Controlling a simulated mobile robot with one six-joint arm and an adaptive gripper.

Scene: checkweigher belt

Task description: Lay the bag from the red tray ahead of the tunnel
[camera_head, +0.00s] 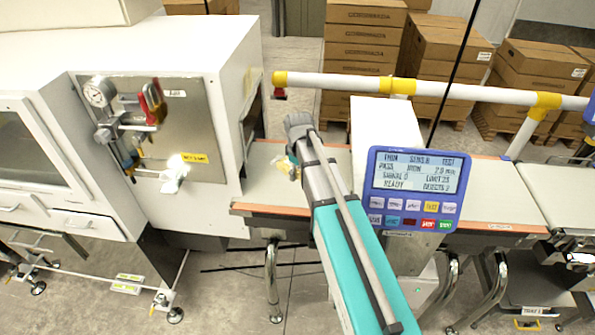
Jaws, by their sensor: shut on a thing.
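The small yellow and pale bag (285,168) is at the left belt section, just left of my arm. My gripper (292,157) is mostly hidden by my own arm; it is shut on the bag. I cannot tell whether the bag touches the belt. The tunnel is the white housing (378,118) over the belt, to the right of the bag, with its opening hidden from here. The belt (258,194) runs in from the left towards it. I do not see the red tray.
A blue control panel (413,188) stands in front of the tunnel, close to my arm. A large white machine (150,60) stands at the left. A white and yellow rail (455,90) runs behind the belt. Stacked cartons (363,45) stand at the back.

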